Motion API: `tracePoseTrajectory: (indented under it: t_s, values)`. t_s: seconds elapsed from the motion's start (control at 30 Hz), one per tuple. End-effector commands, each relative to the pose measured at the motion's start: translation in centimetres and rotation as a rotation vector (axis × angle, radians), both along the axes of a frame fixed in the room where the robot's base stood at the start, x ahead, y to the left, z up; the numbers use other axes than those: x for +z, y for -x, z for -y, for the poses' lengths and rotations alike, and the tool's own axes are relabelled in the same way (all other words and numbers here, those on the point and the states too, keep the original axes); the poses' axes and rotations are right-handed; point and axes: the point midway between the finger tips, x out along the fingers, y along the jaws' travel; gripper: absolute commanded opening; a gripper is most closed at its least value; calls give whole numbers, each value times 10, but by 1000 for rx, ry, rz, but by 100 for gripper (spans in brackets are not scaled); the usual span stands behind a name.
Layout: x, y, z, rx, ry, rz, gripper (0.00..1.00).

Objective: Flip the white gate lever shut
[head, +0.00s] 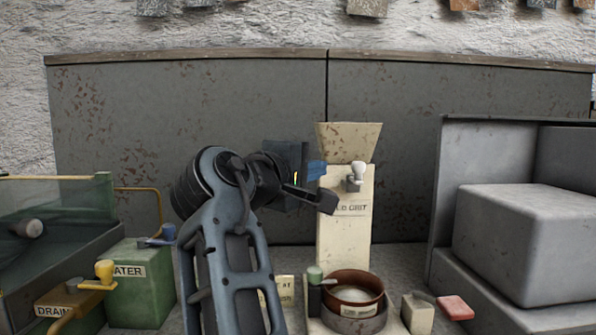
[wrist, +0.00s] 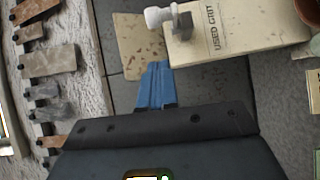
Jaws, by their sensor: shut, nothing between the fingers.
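The white gate lever (head: 357,169) is on the front of a tall cream box (head: 346,228) marked GRIT, its knob pointing up. In the wrist view the lever (wrist: 160,16) shows at the top, beside the lettering "USED GRIT" on the box (wrist: 240,25). My gripper (head: 318,170) is left of the lever in the head view, with a gap between them. Its blue fingers (wrist: 156,68) are together and empty in the wrist view, pointing toward the box's top end. My dark wrist hides part of the box's left edge and label in the head view.
A cream hopper (head: 348,141) tops the box. A brown bowl (head: 355,290) and a green-knobbed lever (head: 315,275) stand in front. A green water box (head: 140,285) with yellow and blue levers is at left. A large grey block (head: 525,240) fills the right.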

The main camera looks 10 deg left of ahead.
Motion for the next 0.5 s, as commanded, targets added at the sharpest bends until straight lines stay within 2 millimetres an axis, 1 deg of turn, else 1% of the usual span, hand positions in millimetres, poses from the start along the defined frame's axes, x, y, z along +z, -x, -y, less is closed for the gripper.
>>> tracePoseTrajectory:
  t_s: [0.03, 0.1, 0.2, 0.3, 0.5]
  values:
    - [1, -10, 4, -1, 0, 0, 0]
    - [-1, -18, 11, -1, 0, -1, 0]
    - [-1, -23, 25, -1, -1, 0, 0]
    - [-2, -27, 33, 0, -1, 0, 0]
    - [-2, -30, 41, 1, 0, 0, 0]
